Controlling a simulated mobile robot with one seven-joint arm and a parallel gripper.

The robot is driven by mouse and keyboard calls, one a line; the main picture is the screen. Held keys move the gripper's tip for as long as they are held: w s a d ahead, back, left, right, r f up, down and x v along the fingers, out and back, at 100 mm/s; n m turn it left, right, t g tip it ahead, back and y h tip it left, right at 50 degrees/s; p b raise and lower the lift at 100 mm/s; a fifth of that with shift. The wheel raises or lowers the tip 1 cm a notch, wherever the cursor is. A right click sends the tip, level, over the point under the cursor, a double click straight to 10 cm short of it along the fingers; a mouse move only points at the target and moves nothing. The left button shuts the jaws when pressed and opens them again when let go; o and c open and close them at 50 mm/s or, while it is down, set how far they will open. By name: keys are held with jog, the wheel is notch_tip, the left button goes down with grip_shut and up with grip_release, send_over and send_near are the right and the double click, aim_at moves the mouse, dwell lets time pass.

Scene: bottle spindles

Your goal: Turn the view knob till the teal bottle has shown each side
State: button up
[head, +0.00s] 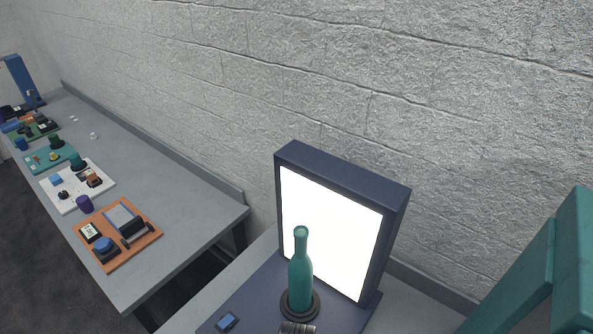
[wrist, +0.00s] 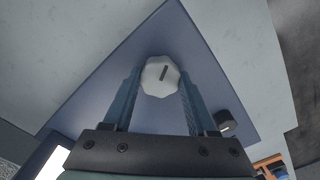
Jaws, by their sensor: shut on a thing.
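The teal bottle (head: 301,275) stands upright on a round dark spindle (head: 313,305) in front of a bright white panel (head: 330,230) in the head view. In the wrist view, a pale grey faceted knob (wrist: 161,76) with a dark pointer line sits between the fingers of my gripper (wrist: 160,82). The pointer leans slightly right of straight up. My gripper is shut on this knob. The bottle does not show in the wrist view.
A dark knob (wrist: 229,121) stands right of my fingers on the same blue base. A small blue display (head: 228,321) sits on the base's front left. A grey bench (head: 170,185) at left holds several coloured boards with devices. A brick wall stands behind.

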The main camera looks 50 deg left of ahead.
jog(key=o, duration=1.4)
jog(key=shift+c, duration=0.2)
jog(key=shift+r, duration=0.1)
notch_tip(320, 180, up, 13)
jog(key=b, duration=0.1)
jog(key=shift+b, duration=0.35)
